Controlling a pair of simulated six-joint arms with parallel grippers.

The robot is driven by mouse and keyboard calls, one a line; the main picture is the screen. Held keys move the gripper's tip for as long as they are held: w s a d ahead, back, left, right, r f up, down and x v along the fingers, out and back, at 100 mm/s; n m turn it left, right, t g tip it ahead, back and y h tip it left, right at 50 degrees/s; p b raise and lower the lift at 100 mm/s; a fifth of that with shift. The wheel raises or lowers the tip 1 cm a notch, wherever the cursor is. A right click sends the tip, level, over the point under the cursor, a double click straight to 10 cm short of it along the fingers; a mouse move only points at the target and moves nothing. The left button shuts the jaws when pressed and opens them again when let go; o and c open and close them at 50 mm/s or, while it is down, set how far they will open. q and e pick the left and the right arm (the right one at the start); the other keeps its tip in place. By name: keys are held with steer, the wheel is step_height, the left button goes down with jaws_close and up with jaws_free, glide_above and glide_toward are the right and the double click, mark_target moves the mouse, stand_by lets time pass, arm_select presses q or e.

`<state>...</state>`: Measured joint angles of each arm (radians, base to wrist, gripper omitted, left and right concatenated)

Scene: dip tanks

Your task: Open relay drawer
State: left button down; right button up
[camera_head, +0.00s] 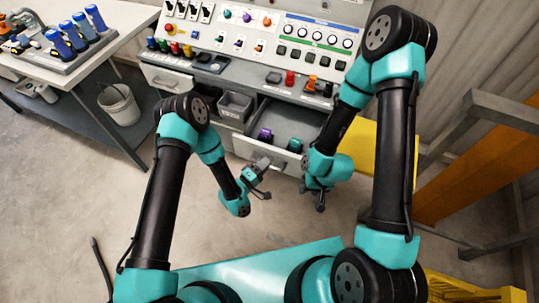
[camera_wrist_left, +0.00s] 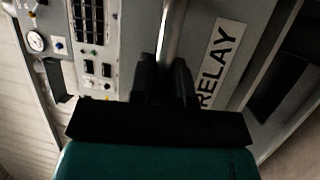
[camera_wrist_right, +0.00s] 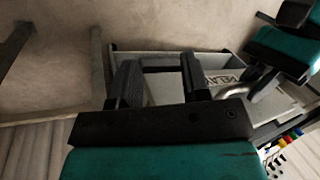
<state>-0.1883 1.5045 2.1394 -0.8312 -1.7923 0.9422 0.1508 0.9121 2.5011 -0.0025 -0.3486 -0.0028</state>
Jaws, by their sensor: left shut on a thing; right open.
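The relay drawer (camera_head: 240,146) stands pulled out from the console's lower right. A purple part (camera_head: 265,134) and a green part (camera_head: 294,145) are inside it. My left gripper (camera_head: 258,173) is at the drawer front. In the left wrist view, its fingers (camera_wrist_left: 165,75) are shut on the metal drawer handle (camera_wrist_left: 172,35), beside the RELAY label (camera_wrist_left: 218,62). My right gripper (camera_head: 314,194) is beside the drawer's right end. In the right wrist view, its fingers (camera_wrist_right: 160,75) are open and apart, with the drawer beyond them. My right arm hides part of the drawer's right side.
The console top (camera_head: 225,75) carries coloured parts and switches. A grey bin (camera_head: 234,106) sits on a shelf left of the drawer. A workbench (camera_head: 105,18) and a white bucket (camera_head: 119,106) stand at left. Yellow-orange structures (camera_head: 470,165) stand at right. Floor before the drawer's left is clear.

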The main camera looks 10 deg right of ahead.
arm_select(q)
steer(key=shift+s+a, duration=0.4)
steer(key=shift+s, duration=0.15)
steer(key=c, duration=1.1)
jaws_free()
steer(key=shift+a, duration=0.1)
steer(key=v, duration=1.7)
